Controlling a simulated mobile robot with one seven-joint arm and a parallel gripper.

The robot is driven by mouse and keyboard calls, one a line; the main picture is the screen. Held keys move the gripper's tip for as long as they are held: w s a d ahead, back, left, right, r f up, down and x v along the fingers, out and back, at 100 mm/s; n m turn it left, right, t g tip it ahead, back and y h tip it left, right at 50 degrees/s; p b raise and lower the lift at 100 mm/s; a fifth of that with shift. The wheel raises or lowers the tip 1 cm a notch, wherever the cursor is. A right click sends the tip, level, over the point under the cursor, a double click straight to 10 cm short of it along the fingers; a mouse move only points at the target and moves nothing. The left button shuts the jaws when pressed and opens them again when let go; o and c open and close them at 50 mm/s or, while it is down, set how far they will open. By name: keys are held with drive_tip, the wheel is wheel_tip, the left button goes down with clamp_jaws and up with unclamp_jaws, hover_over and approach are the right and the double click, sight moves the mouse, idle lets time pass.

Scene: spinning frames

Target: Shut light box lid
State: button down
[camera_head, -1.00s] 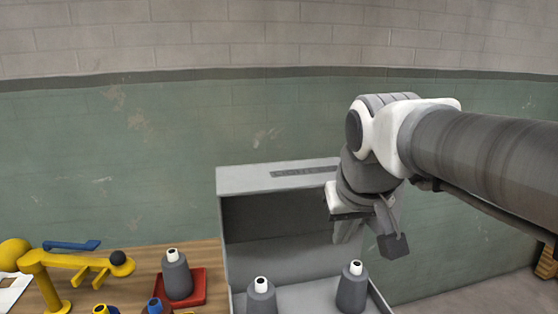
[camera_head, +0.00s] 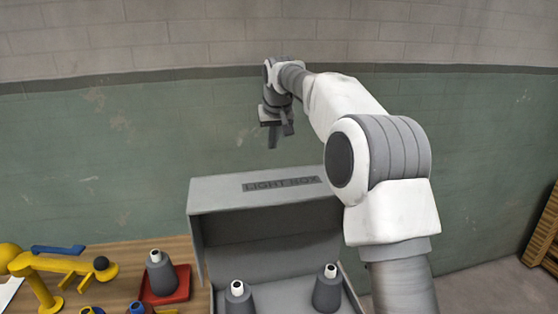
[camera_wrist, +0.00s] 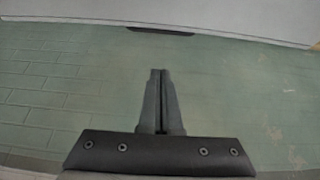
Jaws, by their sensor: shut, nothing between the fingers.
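The light box (camera_head: 199,245) is a grey box at the right end of the table, with its inside open toward me. Its lid (camera_head: 225,190), marked LIGHT BOX, is raised at the back and forms a hood over the opening.
A yellow stand (camera_head: 45,275) and a blue piece (camera_head: 58,250) are on the wooden table (camera_head: 128,254) at the left. A green and white brick wall rises behind. A wooden crate (camera_head: 545,235) is at the far right.

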sight(273, 170)
drive_tip(key=s+d+f+p+x, duration=0.1)
drive_tip(key=s+p+x, duration=0.1)
drive_tip(key=x, duration=0.8)
drive_tip(key=shift+w+a+f, duration=0.25)
drive_tip(key=shift+f, duration=0.1)
idle(0.3)
drive_tip(key=shift+f, duration=0.1)
idle(0.4)
drive_tip(key=shift+s+b, duration=0.2)
drive_tip(key=shift+b, duration=0.35)
drive_tip(key=shift+s+d, duration=0.1)
drive_tip(key=shift+s, duration=0.25)
drive_tip(key=shift+b, duration=0.45)
